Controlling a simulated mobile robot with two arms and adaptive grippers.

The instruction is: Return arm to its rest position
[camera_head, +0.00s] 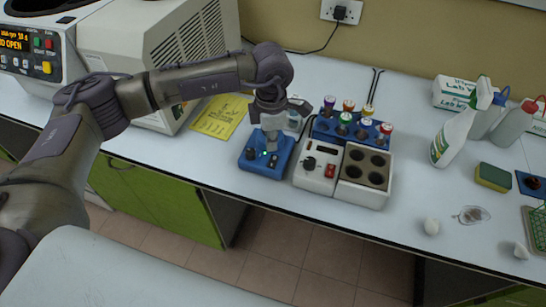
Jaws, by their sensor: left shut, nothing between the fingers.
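My left arm (200,80) reaches in from the left over the bench. My left gripper (270,128) points down, shut and empty, over a small blue device (262,168) near the bench's front edge. The gripper hides part of the device, and I cannot tell whether the fingertips touch it. My right gripper is not in view.
Right of the gripper stand a white heater block (362,196) with round wells and a blue rack (330,136) of colour-capped tubes. A large beige machine (165,45) stands behind the arm. Spray bottle (452,138) and sponge (493,177) are farther right.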

